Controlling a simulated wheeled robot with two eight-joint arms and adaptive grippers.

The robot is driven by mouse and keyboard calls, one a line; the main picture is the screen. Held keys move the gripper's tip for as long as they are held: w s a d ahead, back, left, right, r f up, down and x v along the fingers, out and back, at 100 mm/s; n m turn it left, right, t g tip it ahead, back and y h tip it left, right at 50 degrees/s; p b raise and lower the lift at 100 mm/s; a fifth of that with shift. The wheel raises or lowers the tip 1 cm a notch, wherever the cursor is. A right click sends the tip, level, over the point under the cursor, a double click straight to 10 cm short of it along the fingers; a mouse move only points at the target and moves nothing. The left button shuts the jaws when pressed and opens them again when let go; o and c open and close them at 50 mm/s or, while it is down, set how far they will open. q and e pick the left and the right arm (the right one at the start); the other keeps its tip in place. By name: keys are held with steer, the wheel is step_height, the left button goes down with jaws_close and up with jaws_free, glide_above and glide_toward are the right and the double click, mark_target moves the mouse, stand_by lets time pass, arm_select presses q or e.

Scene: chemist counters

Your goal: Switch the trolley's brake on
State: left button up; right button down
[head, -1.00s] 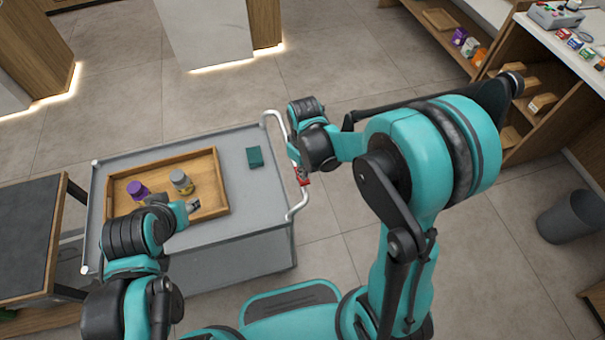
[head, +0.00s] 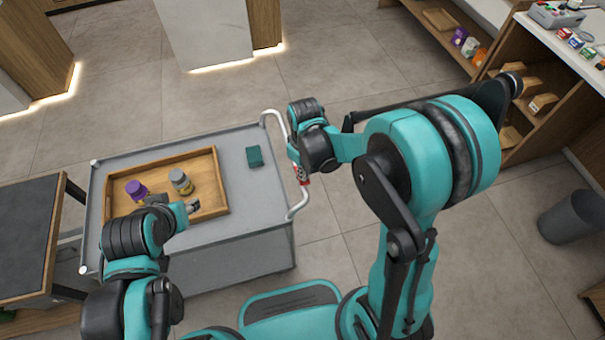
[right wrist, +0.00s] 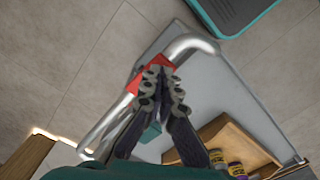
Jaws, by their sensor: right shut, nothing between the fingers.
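The grey trolley (head: 245,205) stands in front of me, its metal push handle (head: 293,213) on its right side. A red part (head: 304,181) sits on the handle; it shows larger in the right wrist view (right wrist: 150,72), around the bar. My right gripper (right wrist: 165,75) is shut and empty, its fingertips over the red part. I cannot tell whether they touch it. In the head view the right wrist hides most of the red part. My left gripper (head: 192,207) is over the near side of the tray; whether it is open I cannot tell.
A wooden tray (head: 222,183) on the trolley holds a purple-lidded jar (head: 136,189) and a grey-lidded jar (head: 181,181). A small green box (head: 254,157) lies beside the tray. A dark-topped table (head: 28,235) stands close at left, and a bin (head: 572,218) at right.

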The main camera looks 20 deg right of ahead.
steer(key=shift+f+b, duration=0.6)
steer(key=shift+f, duration=0.15)
stand_by(0.3)
steer(key=shift+r+p, duration=2.7)
steer(key=shift+r, duration=0.9)
steer(key=shift+s+d+r, duration=0.1)
steer(key=shift+r, duration=0.2)
steer(key=s+d+r+m+t+b, duration=0.1)
steer(key=s+d+r+m+t, duration=0.1)
steer(key=s+r+m+t, duration=0.1)
steer(key=s+d+r+m+t+b, duration=0.2)
steer(key=s+r+m+t, duration=0.1)
steer(key=s, duration=0.4)
step_height(320, 180, up, 3)
steer(key=shift+d+f+t, duration=0.1)
steer(key=shift+d+t, duration=0.15)
steer(key=shift+t, duration=0.35)
